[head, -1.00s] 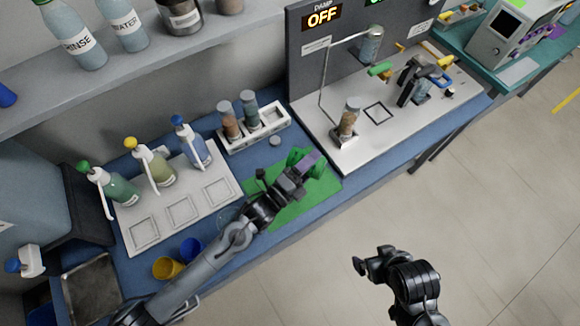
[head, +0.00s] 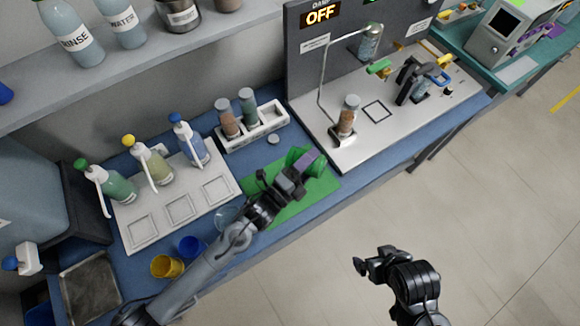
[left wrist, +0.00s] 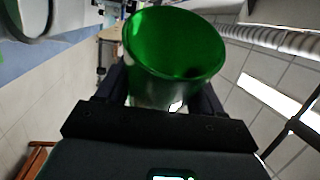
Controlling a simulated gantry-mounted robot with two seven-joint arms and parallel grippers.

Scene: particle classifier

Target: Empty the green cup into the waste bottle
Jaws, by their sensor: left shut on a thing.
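The green cup (head: 318,168) is held in my left gripper (head: 299,176), above the green mat (head: 262,183) at the bench's front. It looks tilted, and a purple patch shows between its green parts. In the left wrist view the cup (left wrist: 175,50) sits between the fingers, its round opening facing the camera and its inside green. I cannot tell how much is in it. I cannot tell which bottle is the waste bottle. My right gripper (head: 366,266) hangs over the floor, away from the bench; its jaw opening is unclear.
A white rack (head: 268,133) with two jars stands behind the mat. A jar of brown grains (head: 348,115) stands on the white machine base at right. Pump bottles (head: 113,183) stand on a tray at left. Yellow (head: 167,267) and blue (head: 190,248) cups sit near the arm.

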